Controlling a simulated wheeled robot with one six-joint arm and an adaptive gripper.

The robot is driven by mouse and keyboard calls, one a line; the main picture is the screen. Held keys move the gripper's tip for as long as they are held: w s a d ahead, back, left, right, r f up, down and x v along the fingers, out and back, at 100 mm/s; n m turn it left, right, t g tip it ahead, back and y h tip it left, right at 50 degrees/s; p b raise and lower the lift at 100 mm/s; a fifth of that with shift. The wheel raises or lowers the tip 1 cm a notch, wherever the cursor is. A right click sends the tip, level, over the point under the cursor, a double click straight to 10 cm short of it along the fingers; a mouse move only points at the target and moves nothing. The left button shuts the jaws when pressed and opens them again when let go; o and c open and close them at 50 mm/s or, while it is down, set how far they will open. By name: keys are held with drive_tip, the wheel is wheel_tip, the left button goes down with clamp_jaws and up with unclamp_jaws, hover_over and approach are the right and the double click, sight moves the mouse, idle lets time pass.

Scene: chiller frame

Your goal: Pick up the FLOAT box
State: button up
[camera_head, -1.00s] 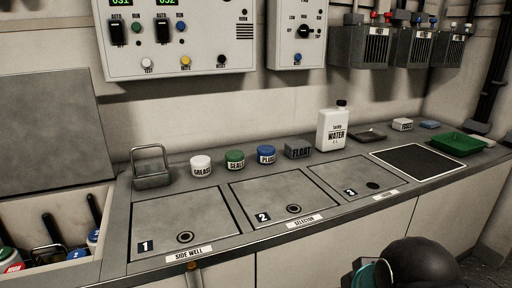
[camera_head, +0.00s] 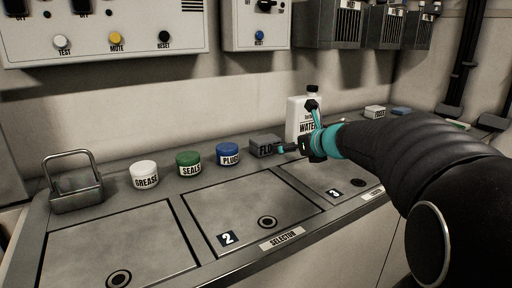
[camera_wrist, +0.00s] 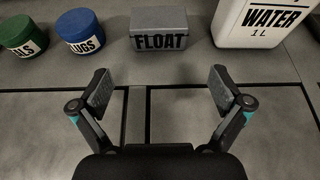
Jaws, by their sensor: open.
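The FLOAT box (camera_head: 264,145) is a small grey block with black lettering, standing on the bench behind the hatches. In the head view my gripper (camera_head: 297,147) is in front of its right side and hides part of its label. In the wrist view the whole FLOAT box (camera_wrist: 160,32) shows, centred ahead of my gripper (camera_wrist: 159,88). The two fingers are spread wide with nothing between them, and the box lies beyond the fingertips, apart from them.
The white WATER bottle (camera_wrist: 262,22) stands close to the box's right. The blue PLUGS jar (camera_head: 228,153), green SEALS jar (camera_head: 188,163) and white GREASE jar (camera_head: 144,174) stand to its left, beside a metal basket (camera_head: 75,187). Flat hatches (camera_head: 250,200) lie in front.

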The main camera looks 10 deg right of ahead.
sight(270, 145)
drive_tip(key=b+x, duration=0.1)
drive_tip(key=x, duration=0.8)
drive_tip(key=shift+a+r, duration=0.15)
drive_tip(key=shift+b+x, duration=0.3)
drive_tip(key=shift+x, duration=2.25)
drive_tip(key=c, duration=0.9)
